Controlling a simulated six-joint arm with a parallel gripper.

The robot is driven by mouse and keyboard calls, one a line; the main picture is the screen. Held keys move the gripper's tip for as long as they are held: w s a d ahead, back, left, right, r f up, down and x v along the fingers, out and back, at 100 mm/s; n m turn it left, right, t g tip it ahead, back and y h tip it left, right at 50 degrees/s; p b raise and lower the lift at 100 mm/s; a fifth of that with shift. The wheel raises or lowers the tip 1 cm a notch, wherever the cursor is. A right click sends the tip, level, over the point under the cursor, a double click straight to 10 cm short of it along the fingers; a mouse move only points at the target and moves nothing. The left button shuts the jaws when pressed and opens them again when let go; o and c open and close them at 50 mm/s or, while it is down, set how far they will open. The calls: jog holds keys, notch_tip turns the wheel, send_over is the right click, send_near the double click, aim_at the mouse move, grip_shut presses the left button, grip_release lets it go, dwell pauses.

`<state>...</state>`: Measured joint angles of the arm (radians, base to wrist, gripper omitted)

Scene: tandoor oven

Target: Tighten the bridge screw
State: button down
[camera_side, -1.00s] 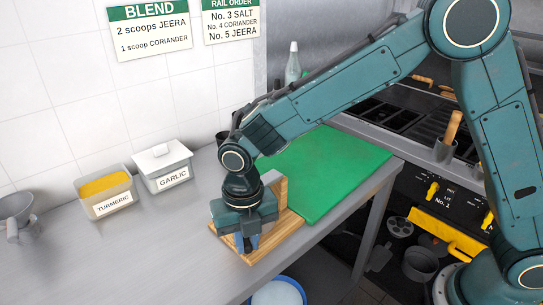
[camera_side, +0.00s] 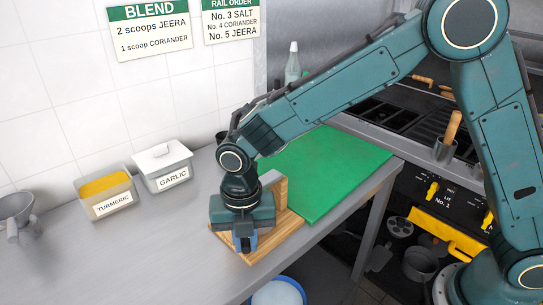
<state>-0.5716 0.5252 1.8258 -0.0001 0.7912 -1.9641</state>
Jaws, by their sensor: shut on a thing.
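My gripper (camera_side: 243,240) points down over a wooden block (camera_side: 283,226) at the front edge of the steel counter. Its fingers are closed low over the block's base, around something blue that is mostly hidden by them. An upright wooden piece (camera_side: 281,192) and a grey part (camera_side: 271,177) stand just behind the gripper. The bridge screw itself cannot be made out; the gripper body covers that spot.
A green board (camera_side: 325,170) lies right of the block. Tubs labelled turmeric (camera_side: 107,195) and garlic (camera_side: 163,166) stand along the wall. A grey funnel-like vessel (camera_side: 17,215) is at far left. A blue-rimmed bucket (camera_side: 278,291) is below the counter edge.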

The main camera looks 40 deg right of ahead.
aim_at(245, 245)
jog(key=c, duration=1.4)
grip_release()
jog(key=shift+o, duration=0.2)
jog(key=shift+r, duration=0.15)
notch_tip(245, 245, up, 14)
jog(key=shift+f, duration=0.25)
jog(key=shift+s+a, duration=0.1)
